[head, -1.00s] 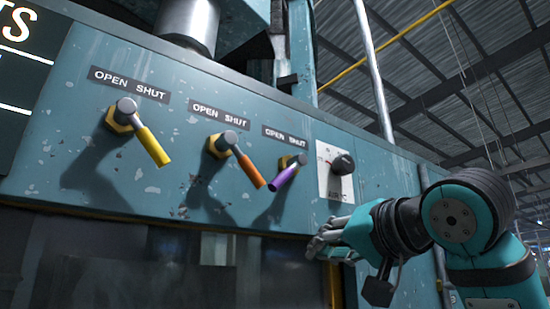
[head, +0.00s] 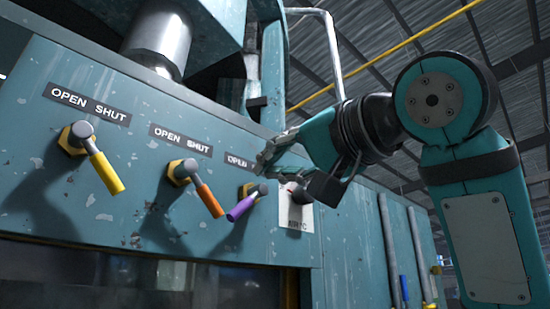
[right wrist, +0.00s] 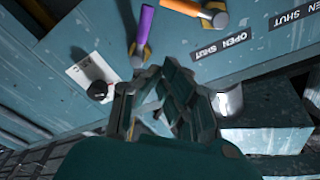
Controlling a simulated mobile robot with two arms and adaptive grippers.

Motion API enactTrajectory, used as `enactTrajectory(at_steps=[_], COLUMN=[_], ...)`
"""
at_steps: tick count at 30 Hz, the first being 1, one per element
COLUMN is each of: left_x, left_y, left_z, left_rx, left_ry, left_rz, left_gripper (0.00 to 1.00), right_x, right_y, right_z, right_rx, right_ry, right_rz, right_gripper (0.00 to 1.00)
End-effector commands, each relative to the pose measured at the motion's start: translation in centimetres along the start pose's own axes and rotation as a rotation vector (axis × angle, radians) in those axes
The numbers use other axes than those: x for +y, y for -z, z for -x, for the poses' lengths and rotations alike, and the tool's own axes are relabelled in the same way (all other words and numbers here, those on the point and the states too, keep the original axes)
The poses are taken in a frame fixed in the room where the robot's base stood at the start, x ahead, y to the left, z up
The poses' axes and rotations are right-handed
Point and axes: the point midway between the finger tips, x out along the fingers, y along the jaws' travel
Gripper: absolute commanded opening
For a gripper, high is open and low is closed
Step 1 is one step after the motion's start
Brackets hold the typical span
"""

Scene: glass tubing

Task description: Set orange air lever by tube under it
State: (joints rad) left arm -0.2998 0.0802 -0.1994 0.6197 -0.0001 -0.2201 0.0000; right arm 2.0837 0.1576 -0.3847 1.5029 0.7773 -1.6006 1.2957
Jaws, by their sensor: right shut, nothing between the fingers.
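The orange lever (head: 209,200) sits in the middle of a row of three levers on a teal panel. It slants down and right from its hub, under an OPEN SHUT label (head: 181,140). Its handle also shows at the top of the right wrist view (right wrist: 185,7). My right gripper (head: 265,161) is shut and empty, up and right of the orange lever and apart from it. It overlaps part of the purple lever's label in the head view. I cannot make out a glass tube under the orange lever. My left gripper is not in view.
A yellow lever (head: 106,173) slants down-right on the left. A purple lever (head: 241,207) slants down-left, close below my right gripper. A dial plate (head: 297,217) with a dark knob is to its right. A dark window (head: 150,272) lies below the panel.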

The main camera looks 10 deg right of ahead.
Motion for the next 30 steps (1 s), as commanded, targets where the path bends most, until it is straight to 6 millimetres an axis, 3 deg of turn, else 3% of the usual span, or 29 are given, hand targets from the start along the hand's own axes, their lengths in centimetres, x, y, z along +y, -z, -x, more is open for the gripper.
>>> enactTrajectory(at_steps=[1,10,12,18,30], left_x=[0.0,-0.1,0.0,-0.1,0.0], left_y=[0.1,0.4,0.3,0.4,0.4], left_z=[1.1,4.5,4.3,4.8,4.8], left_rx=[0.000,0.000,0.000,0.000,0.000], left_ry=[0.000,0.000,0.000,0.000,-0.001], left_rz=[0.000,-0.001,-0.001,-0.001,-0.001], left_gripper=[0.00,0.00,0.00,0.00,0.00], right_x=[-0.3,-0.3,-0.2,-0.1,0.0], right_y=[0.3,0.3,-1.2,-3.2,-3.8], right_z=[-1.2,-7.6,-6.8,-6.0,-5.8], right_rx=[-0.003,-0.003,-0.001,-0.001,0.000], right_ry=[-0.003,-0.002,0.002,0.000,0.000], right_rz=[-0.001,0.000,0.005,0.001,0.000], right_gripper=[0.00,0.00,0.00,0.00,0.00])
